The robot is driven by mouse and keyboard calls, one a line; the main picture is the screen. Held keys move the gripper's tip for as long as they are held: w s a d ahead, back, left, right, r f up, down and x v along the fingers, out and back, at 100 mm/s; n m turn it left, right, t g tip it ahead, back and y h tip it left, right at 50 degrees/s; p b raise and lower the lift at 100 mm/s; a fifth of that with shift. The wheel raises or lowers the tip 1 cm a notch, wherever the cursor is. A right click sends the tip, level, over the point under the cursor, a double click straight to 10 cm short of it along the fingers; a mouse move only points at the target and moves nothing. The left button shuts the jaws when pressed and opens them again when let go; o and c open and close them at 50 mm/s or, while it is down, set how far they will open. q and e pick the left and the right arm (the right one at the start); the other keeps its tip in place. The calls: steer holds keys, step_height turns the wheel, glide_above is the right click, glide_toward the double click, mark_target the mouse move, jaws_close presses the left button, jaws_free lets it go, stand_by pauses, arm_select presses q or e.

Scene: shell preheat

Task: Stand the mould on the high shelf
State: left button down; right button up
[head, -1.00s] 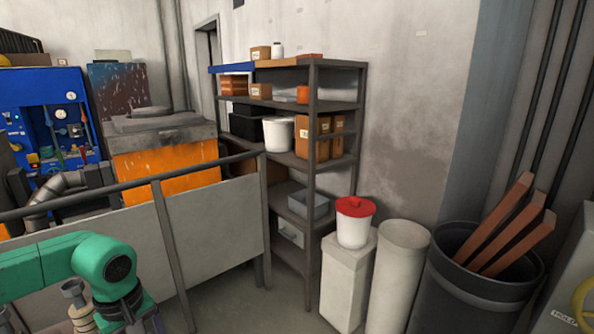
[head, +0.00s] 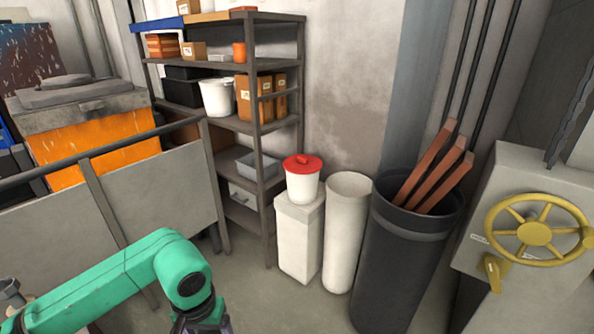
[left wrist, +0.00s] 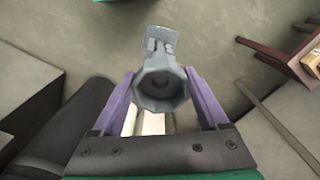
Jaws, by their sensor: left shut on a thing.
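My left gripper (left wrist: 160,76) is shut on a grey mould (left wrist: 158,92) with an eight-sided, hollow cup end, held between its purple fingers in the left wrist view. In the head view my left gripper (head: 201,322) is at the bottom edge, below the end of the green arm. The held mould cannot be made out there. The shelf rack (head: 257,135) stands behind the railing's right end, well beyond the gripper. Its top shelf (head: 262,16) carries boxes and a blue edge at left. My right gripper is not in view.
A metal railing (head: 150,190) lies beyond the arm at left. A red-lidded bucket (head: 302,185) on a pale block, a pale cylinder (head: 345,230) and a dark bin (head: 405,265) stand right of the rack. A yellow handwheel (head: 535,234) is at far right.

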arm_select(q)
step_height(320, 180, down, 4)
steer(key=shift+r, duration=0.15)
